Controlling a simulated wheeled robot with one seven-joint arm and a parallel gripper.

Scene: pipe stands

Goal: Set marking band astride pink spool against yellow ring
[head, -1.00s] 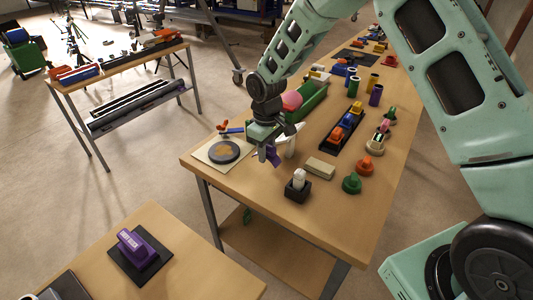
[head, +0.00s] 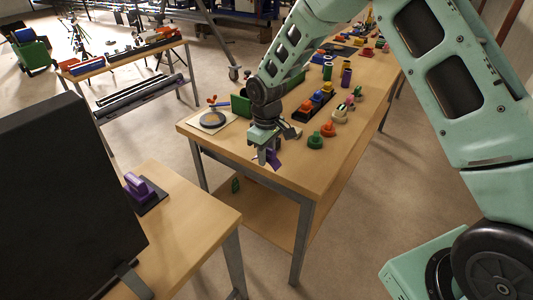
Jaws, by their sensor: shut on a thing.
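My gripper (head: 266,151) points down over the near-left edge of the long wooden table. It is shut on a small purple piece (head: 274,160) that shows below and beside the fingers. This may be the marking band, but it is too small and covered to be sure. The pink spool is not visible; my arm covers that part of the table. The ends of a green trough (head: 241,106) show to the left of my wrist and behind it. I cannot make out the yellow ring.
A grey disc on a pale board (head: 214,118) lies at the table's (head: 317,169) left corner. Green and orange knobs (head: 316,141) and a black tray of coloured pieces (head: 308,107) stand to the right. A large black panel (head: 65,190) and a purple block (head: 139,187) are at left.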

